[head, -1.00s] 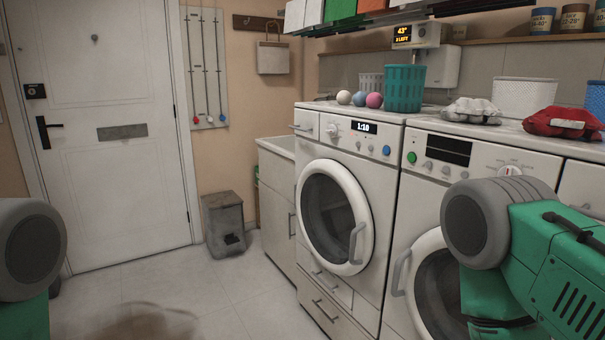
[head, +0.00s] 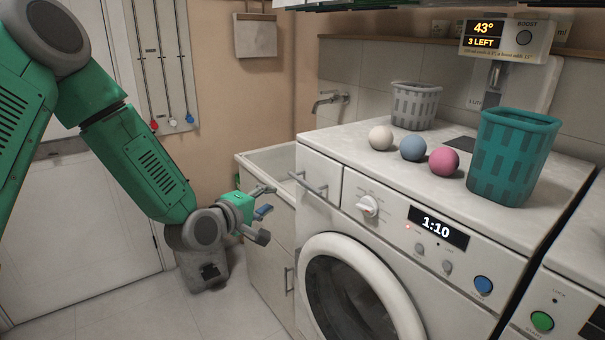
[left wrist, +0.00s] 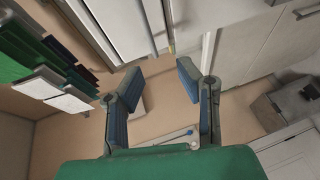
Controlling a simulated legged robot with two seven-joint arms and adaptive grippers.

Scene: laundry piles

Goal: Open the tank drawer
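The tank drawer (head: 322,172) is the white front at the upper left of the machine with the 1:10 display. It looks shut, and its grey bar handle (head: 309,185) stands out from it. My left gripper (head: 268,215) is to the left of the handle and a little lower in the picture, apart from it and empty. Its two blue-padded fingers are spread in the left wrist view (left wrist: 160,74). My right gripper is not in view.
The machine's round door (head: 350,290) is shut below. Three balls (head: 412,148), a grey basket (head: 415,105) and a teal basket (head: 512,155) stand on top.

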